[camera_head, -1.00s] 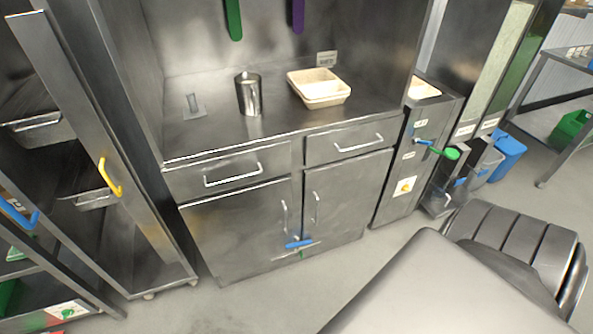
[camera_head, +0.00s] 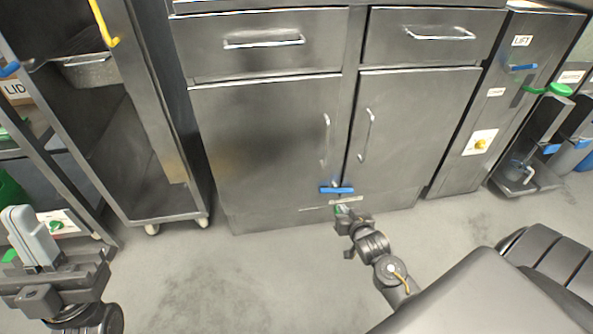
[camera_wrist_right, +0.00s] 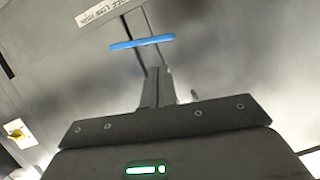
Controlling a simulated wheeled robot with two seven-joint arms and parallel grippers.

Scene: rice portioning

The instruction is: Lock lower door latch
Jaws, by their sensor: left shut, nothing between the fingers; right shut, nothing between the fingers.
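The lower latch is a blue bar handle (camera_head: 337,190) lying level across the seam at the bottom of the two cabinet doors. The left door (camera_head: 265,140) and right door (camera_head: 415,120) look closed. My right gripper (camera_head: 343,211) is shut and empty, just below the blue handle, with its tips near the doors. In the right wrist view the blue handle (camera_wrist_right: 142,42) lies beyond the shut fingers (camera_wrist_right: 155,72); whether they touch it is unclear. My left gripper (camera_head: 18,213) is shut and empty at the lower left, far from the latch.
An open rack cabinet (camera_head: 150,130) with a yellow handle (camera_head: 103,25) stands left of the doors. A lift column (camera_head: 490,110) with a blue lever and a green knob stands right. The floor in front (camera_head: 235,275) is clear.

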